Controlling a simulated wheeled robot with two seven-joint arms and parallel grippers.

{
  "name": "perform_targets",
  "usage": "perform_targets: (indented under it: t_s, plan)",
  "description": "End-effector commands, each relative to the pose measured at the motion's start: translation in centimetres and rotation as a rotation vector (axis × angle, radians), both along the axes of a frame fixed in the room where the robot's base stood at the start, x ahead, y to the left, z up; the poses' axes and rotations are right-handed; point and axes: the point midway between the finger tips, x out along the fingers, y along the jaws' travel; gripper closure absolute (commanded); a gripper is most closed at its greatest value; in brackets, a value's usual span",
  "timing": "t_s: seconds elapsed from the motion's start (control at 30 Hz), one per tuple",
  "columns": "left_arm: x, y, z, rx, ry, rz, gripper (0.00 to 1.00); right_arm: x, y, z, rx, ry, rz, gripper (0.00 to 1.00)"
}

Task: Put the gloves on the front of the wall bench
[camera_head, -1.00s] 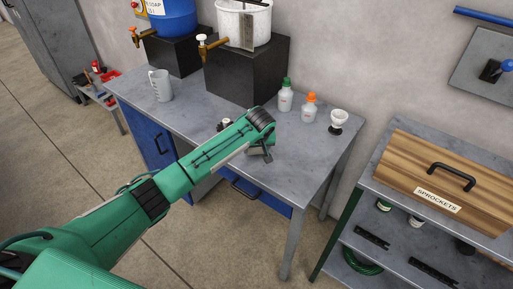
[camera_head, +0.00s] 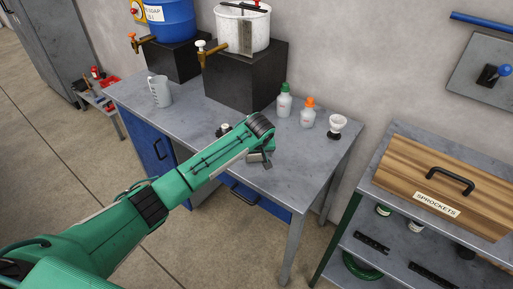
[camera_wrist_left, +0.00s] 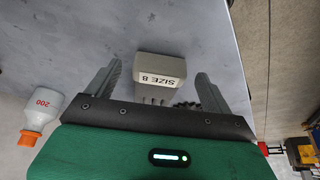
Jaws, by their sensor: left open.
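The gloves (camera_wrist_left: 160,72) appear in the left wrist view as a grey piece with a "SIZE 8" label, lying on a grey surface. Their finger-like ends point towards my palm. My left gripper (camera_wrist_left: 154,88) is open, with one finger on each side of the gloves and visible gaps between. In the head view my left gripper (camera_head: 260,159) is over the grey-topped bench (camera_head: 310,172), near its front edge; the wrist hides the gloves there. My right gripper is not in view.
An orange-capped bottle (camera_head: 307,114), a green-capped bottle (camera_head: 284,103) and a white cup-like item (camera_head: 337,126) stand at the bench's right. A measuring jug (camera_head: 159,91) stands left. Black stands with containers fill the back. A shelf with a wooden box (camera_head: 440,188) is right.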

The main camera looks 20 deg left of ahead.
Motion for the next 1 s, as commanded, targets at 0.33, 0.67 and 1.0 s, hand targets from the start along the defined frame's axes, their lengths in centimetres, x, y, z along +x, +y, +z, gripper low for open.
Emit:
perform_targets:
  t_s: [0.33,0.67,1.0]
  plan:
    - [-2.4,-1.2,6.3,-0.002,-0.003,0.000,0.15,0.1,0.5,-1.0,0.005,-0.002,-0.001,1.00]
    - [-3.8,-1.7,10.1,0.000,0.000,0.001,0.15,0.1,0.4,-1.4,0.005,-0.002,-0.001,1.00]
    - [-3.9,-1.8,10.3,0.000,0.000,0.001,0.15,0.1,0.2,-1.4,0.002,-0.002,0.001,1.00]
